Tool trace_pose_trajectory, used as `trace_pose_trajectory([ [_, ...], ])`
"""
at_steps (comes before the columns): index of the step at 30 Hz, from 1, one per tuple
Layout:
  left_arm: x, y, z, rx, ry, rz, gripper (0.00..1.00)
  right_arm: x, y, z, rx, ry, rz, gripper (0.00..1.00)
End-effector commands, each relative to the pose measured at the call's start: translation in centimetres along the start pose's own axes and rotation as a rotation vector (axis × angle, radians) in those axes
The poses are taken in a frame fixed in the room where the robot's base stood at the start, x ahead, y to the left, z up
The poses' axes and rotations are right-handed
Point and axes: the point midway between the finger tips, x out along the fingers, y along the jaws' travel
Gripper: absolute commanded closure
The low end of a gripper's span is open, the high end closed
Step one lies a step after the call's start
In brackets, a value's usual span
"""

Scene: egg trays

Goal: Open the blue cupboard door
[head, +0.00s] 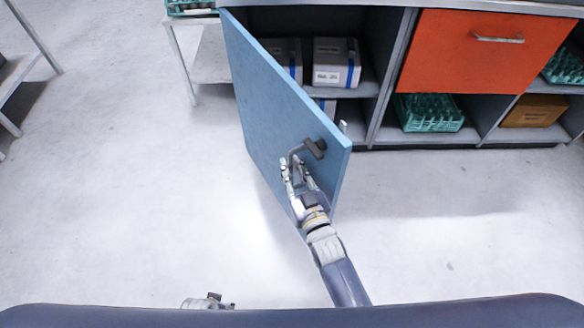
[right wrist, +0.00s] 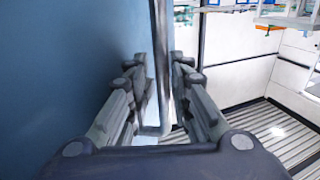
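The blue cupboard door (head: 270,105) stands swung well out from the cupboard, and shelves show behind it. Its grey metal handle (head: 297,151) is on the outer face near the free edge. My right gripper (head: 295,172) is at the handle. In the right wrist view, the handle bar (right wrist: 161,75) runs between the two fingers of the right gripper (right wrist: 160,70), which are apart with gaps beside the bar. The blue door face (right wrist: 60,70) fills the left of that view. A small part of my left gripper (head: 208,301) shows at the bottom edge; its fingers are unclear.
The cupboard holds grey boxes (head: 336,62) behind the door. To the right are an orange door (head: 485,50), a green crate (head: 428,113) and a brown box (head: 533,111). A metal table (head: 208,58) stands left of the cupboard. The floor around the door is clear.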

Motion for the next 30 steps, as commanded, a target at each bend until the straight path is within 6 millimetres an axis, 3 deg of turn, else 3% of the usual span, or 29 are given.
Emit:
trace_pose_trajectory([
  [8,0.0,0.1,-0.1,-0.001,0.001,0.002,0.7,-1.2,0.0,-0.1,0.002,0.001,0.0,0.8],
  [21,0.0,-0.1,0.0,0.0,0.0,-0.001,0.7,-10.0,0.0,0.0,0.001,0.0,0.001,0.8],
  [30,0.0,-0.1,0.0,0.0,0.0,-0.001,0.7,-12.2,0.1,0.0,0.001,0.001,0.002,0.8],
])
